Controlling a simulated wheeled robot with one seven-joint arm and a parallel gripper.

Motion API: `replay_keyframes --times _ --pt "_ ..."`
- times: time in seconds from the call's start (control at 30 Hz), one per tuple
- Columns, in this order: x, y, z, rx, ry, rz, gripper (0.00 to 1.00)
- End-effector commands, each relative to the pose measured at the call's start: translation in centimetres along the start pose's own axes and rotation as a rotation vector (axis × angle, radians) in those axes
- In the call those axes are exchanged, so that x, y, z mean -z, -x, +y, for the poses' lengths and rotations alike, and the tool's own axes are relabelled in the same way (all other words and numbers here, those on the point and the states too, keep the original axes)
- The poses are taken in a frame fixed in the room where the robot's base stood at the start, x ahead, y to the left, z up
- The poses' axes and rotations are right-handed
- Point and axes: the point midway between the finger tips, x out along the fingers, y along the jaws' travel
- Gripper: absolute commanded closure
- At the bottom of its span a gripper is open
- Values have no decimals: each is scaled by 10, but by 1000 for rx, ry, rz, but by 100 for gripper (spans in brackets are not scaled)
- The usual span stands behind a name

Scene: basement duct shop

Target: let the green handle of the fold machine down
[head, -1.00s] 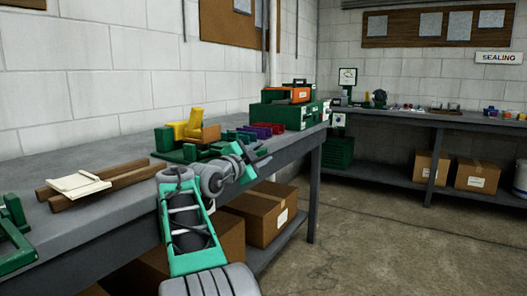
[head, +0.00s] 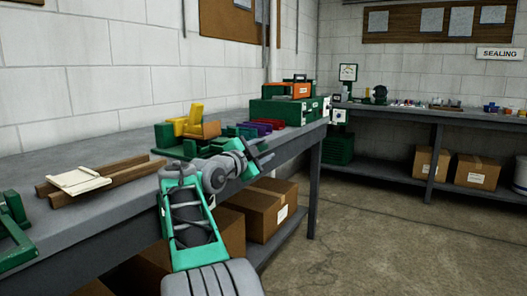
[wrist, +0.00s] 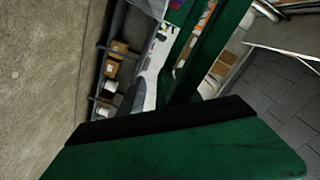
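A green-based machine with yellow and orange-brown upper parts (head: 196,125) stands on the bench behind my gripper; I take it for the fold machine. Its green handle cannot be told apart surely from the other green parts in the head view. My gripper (head: 260,152) is at the bench's front edge, to the right of this machine. Its two fingers look spread, with nothing seen between them. In the wrist view, a large green slab with a black strip (wrist: 175,140) fills the bottom, and green bars (wrist: 205,50) rise behind it; whether they touch is unclear.
Boards (head: 100,180) lie on the bench at left, beside a green machine (head: 14,232) at the left edge. Small coloured blocks (head: 262,125) and green cases (head: 285,110) stand to the right. Cardboard boxes (head: 262,211) sit below. The floor at right is clear.

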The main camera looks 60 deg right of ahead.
Motion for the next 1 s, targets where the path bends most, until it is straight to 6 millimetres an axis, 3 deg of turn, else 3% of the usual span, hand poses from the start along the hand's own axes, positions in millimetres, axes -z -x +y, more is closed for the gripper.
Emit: replay_keyframes --times 0.17,0.57,1.0 --pt "1 4 -1 1 -1 1 60" --pt "0 74 -2 1 0 -2 60" --pt "-2 83 1 1 0 -1 60"
